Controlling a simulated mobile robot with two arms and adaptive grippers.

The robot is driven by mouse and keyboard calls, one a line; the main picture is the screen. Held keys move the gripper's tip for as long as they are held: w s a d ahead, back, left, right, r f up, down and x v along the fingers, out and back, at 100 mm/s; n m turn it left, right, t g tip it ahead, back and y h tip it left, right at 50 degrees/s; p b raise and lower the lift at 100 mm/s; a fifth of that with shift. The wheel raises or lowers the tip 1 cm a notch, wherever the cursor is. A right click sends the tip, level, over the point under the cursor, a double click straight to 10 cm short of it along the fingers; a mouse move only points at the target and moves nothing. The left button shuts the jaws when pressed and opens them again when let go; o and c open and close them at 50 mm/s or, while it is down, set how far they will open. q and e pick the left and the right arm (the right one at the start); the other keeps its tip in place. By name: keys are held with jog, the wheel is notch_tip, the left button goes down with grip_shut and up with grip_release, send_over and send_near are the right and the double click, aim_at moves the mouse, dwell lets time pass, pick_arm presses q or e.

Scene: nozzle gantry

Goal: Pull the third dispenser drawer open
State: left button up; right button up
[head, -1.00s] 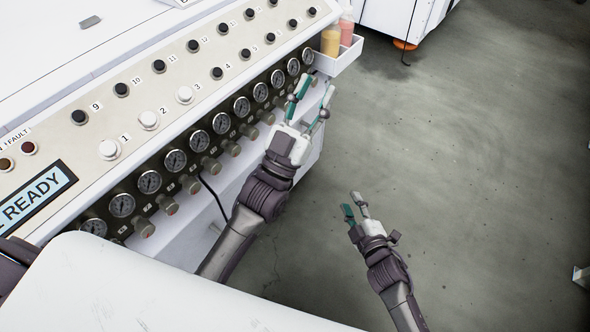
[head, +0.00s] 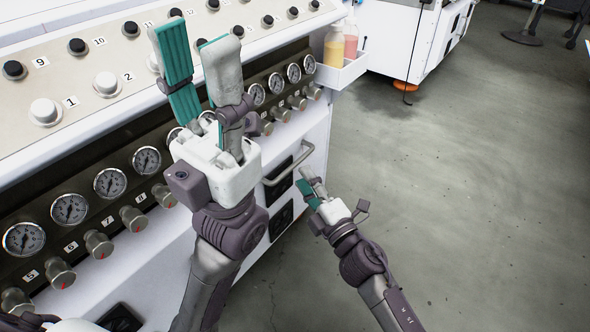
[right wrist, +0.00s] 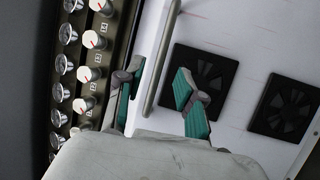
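No drawer marked as the third dispenser drawer can be made out. A grey bar handle (head: 290,165) is on the white front panel (head: 312,140) of the console; it also shows in the right wrist view (right wrist: 163,60). My right gripper (head: 303,177) is at the panel, just below the handle in the head view. In the right wrist view my right gripper (right wrist: 160,72) is open, with the bar appearing between its fingers; contact cannot be told. My left gripper (head: 193,48) is open and empty, raised in front of the gauges and buttons, hiding some of them.
A row of gauges (head: 109,182) and knobs (head: 133,218) runs along the console below push buttons (head: 46,111). Dark vents (right wrist: 203,78) sit in the panel beside the handle. A white bin (head: 342,72) with bottles juts out at the console's end.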

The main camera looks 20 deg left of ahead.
aim_at(295, 163)
jog(key=shift+b+x, duration=0.75)
jog(key=shift+x, duration=2)
grip_shut()
